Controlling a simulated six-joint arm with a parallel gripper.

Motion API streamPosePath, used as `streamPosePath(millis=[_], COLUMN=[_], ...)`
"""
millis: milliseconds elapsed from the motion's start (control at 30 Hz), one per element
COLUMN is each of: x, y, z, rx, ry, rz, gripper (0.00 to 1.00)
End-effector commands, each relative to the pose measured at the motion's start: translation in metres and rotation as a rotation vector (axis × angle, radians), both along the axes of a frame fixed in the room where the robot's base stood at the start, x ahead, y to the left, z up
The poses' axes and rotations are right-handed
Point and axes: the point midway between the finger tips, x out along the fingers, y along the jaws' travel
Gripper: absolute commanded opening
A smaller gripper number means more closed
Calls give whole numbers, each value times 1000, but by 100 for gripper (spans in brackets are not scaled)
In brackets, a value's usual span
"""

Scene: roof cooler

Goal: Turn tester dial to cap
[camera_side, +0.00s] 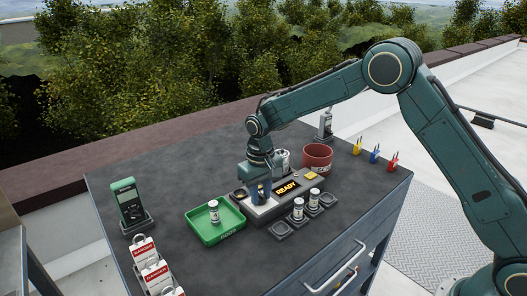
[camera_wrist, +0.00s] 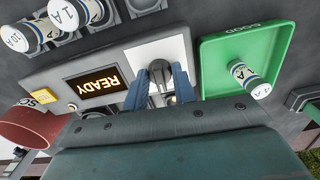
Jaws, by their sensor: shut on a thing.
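The tester (camera_side: 268,208) is a grey box with a lit display (camera_wrist: 95,85) reading READY. My gripper (camera_side: 258,194) is lowered over its left end. In the wrist view my gripper's two blue fingers (camera_wrist: 160,85) are closed in on the small tester dial (camera_wrist: 157,99), in front of a white panel (camera_wrist: 155,50) on the tester. The fingers hide most of the dial, and its pointer and setting cannot be read.
The green tray (camera_side: 202,232), marked GOOD, holds one labelled cylinder (camera_side: 214,211). Two more cylinders (camera_side: 298,209) stand in holders right of the tester. A red bin (camera_side: 317,158) is behind it. A green meter (camera_side: 127,200) and DANGER tags (camera_side: 155,270) are at left.

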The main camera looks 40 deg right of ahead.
Motion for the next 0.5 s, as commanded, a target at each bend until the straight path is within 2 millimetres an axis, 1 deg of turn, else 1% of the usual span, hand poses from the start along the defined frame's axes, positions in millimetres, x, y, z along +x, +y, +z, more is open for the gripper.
streamPosePath(millis=[200,500], x=[1,1], y=[0,0], z=[1,1], rx=[1,1], ry=[-3,-3], rz=[-149,-253], gripper=[4,4])
